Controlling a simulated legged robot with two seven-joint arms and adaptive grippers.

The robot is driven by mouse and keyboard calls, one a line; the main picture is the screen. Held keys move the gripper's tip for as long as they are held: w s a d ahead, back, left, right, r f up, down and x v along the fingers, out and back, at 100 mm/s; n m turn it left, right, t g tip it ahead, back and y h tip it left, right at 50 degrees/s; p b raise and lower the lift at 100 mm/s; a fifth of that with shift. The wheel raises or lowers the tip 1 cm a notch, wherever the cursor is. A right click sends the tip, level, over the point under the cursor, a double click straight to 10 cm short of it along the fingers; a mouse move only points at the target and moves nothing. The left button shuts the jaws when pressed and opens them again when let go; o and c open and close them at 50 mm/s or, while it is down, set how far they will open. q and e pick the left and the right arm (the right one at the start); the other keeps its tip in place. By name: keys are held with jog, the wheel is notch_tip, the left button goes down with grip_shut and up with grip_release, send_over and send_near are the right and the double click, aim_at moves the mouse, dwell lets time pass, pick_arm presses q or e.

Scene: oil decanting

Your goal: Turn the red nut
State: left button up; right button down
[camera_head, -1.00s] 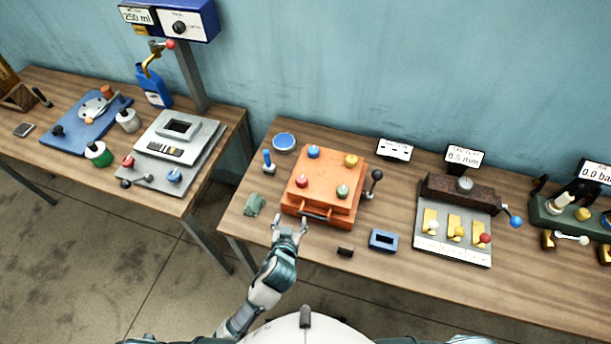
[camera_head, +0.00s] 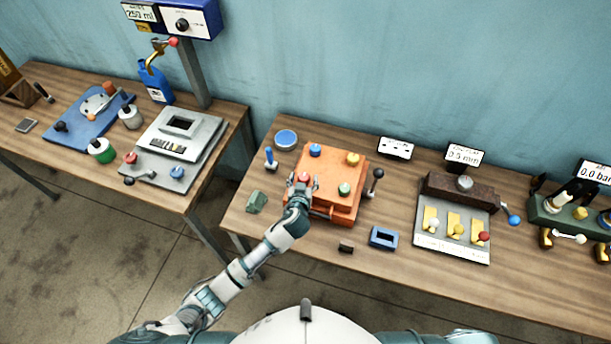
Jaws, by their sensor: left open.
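The red nut (camera_head: 303,177) sits at the front left corner of the orange box (camera_head: 331,167) on the right-hand table. A blue nut (camera_head: 315,150), a yellow nut (camera_head: 352,159) and a green nut (camera_head: 344,189) are at the box's other corners. My left gripper (camera_head: 303,183) is open at the red nut, with its fingers on either side of it in the picture. I cannot tell whether the fingers touch the nut. My right gripper is not in view.
A black-knobbed lever (camera_head: 377,174) stands right of the box. A blue hollow block (camera_head: 384,237) and a small dark block (camera_head: 346,246) lie in front. A green piece (camera_head: 256,201) and a blue-handled item (camera_head: 269,158) are to the left.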

pick_arm(q)
jog(key=shift+w+a+f, duration=0.15)
jog(key=shift+w, duration=0.2)
jog(key=shift+w+a+f, duration=0.1)
jog(key=shift+w, duration=0.25)
jog(key=shift+w+f, duration=0.1)
jog(key=shift+d, duration=0.25)
jog(key=shift+c, duration=0.5)
jog(key=shift+d, duration=0.25)
jog(key=c, duration=1.1)
jog(key=shift+o, duration=0.2)
jog(key=shift+a, duration=0.2)
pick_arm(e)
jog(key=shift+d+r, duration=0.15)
pick_arm(q)
jog(key=shift+a, duration=0.1)
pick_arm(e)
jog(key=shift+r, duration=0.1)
